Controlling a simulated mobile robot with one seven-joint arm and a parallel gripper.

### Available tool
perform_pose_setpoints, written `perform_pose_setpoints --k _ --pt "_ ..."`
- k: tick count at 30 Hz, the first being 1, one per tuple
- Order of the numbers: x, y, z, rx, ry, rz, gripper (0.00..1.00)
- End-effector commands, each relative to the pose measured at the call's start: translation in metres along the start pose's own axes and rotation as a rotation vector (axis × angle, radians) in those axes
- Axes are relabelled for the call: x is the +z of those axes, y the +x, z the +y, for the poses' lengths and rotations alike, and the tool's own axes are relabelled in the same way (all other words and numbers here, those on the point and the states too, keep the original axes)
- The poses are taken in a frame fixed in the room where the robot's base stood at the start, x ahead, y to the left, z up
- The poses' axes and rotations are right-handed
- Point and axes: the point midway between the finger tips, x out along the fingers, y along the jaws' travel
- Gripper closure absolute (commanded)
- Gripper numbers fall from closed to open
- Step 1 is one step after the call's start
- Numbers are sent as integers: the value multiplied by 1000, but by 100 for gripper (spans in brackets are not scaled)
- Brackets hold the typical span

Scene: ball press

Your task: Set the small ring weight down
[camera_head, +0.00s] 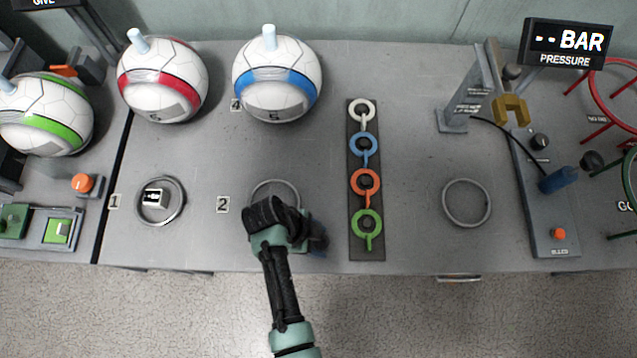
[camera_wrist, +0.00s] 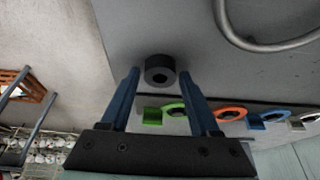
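The small ring weight (camera_wrist: 160,70), a short dark cylinder with a hole, shows in the wrist view between and just beyond the tips of my blue fingers. My gripper (camera_wrist: 160,78) is open, with a gap visible on each side of the weight. The weight appears to be on the grey table (camera_wrist: 190,25), though its contact with the surface is hard to judge. In the head view, my gripper (camera_head: 316,236) is low near the table's front edge, left of the coloured ring strip. The weight is hidden there behind my gripper.
A metal ring holder (camera_head: 276,181) beside label 2 is partly covered by my arm. The dark strip (camera_head: 356,246) with coloured rings stands close right of my gripper. Another ring holder (camera_head: 467,202) lies farther right. Balls (camera_head: 277,78) stand at the back.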

Motion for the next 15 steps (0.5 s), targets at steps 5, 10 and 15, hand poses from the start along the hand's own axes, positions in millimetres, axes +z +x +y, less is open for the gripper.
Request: perform_pose_setpoints --k 5,10,15 --pt "0 0 0 0 0 0 23" --pt "0 -1 0 0 0 0 23" --pt "-1 -14 -1 -3 0 0 23"
